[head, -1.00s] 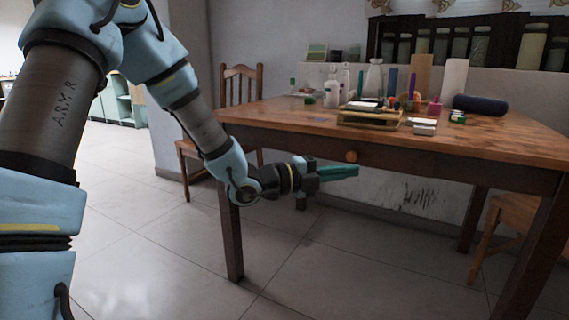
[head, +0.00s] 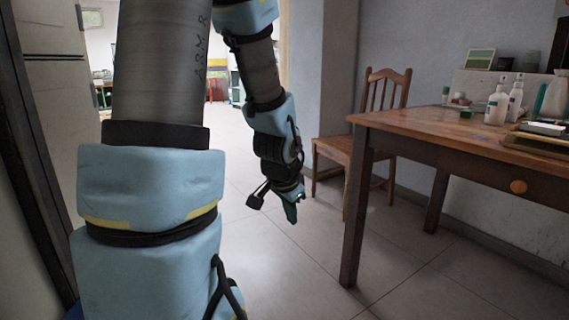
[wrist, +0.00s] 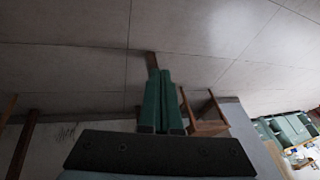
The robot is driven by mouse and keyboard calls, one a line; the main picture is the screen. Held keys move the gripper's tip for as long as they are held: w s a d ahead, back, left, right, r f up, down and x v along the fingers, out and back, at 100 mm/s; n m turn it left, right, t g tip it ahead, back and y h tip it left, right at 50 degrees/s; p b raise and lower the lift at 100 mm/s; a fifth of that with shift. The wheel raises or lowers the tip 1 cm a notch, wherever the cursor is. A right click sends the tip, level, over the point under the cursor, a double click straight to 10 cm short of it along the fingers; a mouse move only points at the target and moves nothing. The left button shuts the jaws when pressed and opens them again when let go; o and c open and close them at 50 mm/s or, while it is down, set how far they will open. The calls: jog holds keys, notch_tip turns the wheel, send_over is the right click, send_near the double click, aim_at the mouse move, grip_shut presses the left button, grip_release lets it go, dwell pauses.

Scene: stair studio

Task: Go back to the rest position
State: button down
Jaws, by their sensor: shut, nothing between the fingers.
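My gripper (head: 291,212) hangs at the end of my bent arm, over the tiled floor to the left of the table. It points down and away, and its teal fingers are small in the head view. In the wrist view the two teal fingers (wrist: 163,100) lie side by side, shut with nothing between them. It is apart from the table and the chair.
A wooden table (head: 440,131) with a knob on its drawer stands at the right, with bottles (head: 497,104) on top. A wooden chair (head: 385,92) stands behind its left end. Tiled floor (head: 305,262) is clear between my arm and the table. A doorway opens at the back left.

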jog(key=s+a+n+g+y, duration=0.1)
jog(key=s+a+n+g, duration=0.2)
jog(key=s+a+n, duration=0.55)
notch_tip(320, 180, up, 35)
jog(key=p, duration=3.4)
jog(key=shift+f, duration=0.2)
jog(key=shift+s, duration=0.1)
